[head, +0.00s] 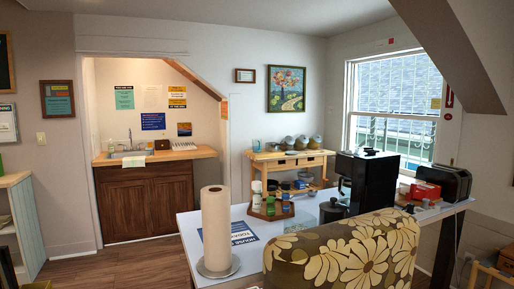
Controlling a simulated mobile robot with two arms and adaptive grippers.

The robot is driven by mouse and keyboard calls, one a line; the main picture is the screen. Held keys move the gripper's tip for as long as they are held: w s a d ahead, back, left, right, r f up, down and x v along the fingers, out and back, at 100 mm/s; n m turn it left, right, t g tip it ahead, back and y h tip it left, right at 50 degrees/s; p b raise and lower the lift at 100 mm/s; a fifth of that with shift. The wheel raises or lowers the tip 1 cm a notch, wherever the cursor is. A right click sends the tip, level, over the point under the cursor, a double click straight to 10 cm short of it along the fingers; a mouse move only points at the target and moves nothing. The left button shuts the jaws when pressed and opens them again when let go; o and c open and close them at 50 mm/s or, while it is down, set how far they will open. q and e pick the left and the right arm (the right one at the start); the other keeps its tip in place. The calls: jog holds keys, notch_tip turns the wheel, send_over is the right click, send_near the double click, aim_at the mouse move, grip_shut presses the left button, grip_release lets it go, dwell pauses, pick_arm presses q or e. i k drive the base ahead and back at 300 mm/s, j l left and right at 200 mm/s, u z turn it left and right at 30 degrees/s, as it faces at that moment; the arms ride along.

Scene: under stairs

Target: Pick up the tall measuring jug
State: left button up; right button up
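I cannot clearly make out a tall measuring jug in the head view. A small bluish clear vessel (256,146) stands on the left end of the wooden cart (262,166) by the back wall; it is too small to tell whether it is a jug. Neither of my grippers is in view.
A white table (188,225) in front holds a paper towel roll (215,225), jars, a black coffee machine (371,185) and a black toaster (446,181). A floral-patterned rounded object (340,258) blocks the near right. A sink cabinet (150,201) stands back left. Wooden floor (120,265) is clear at left.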

aim_at(256, 142)
jog(key=i+j, duration=0.25)
jog(key=i+j+z, duration=0.15)
jog(key=j, duration=0.3)
jog(key=i+j, duration=0.25)
jog(key=i+j+z, duration=0.1)
jog(key=i+j, duration=0.15)
jog(key=j, duration=0.2)
jog(key=i+j+z, duration=0.1)
jog(key=j, duration=0.3)
jog(key=i+j+z, duration=0.1)
jog(key=i+j, duration=0.65)
jog(key=i+j+z, duration=0.15)
jog(key=i+j, duration=0.2)
jog(key=i+j+z, duration=0.1)
jog(key=i+j, duration=0.6)
jog(key=j, duration=0.15)
jog(key=i+j+z, duration=0.15)
jog(key=i+j, duration=0.2)
jog(key=i+j+z, duration=0.1)
jog(key=i+j, duration=0.2)
jog(key=j, duration=0.3)
jog(key=i+j, duration=0.3)
jog(key=j, duration=0.2)
jog(key=i+j+z, duration=0.5)
jog(key=i+j, duration=1.15)
jog(key=i, duration=0.05)
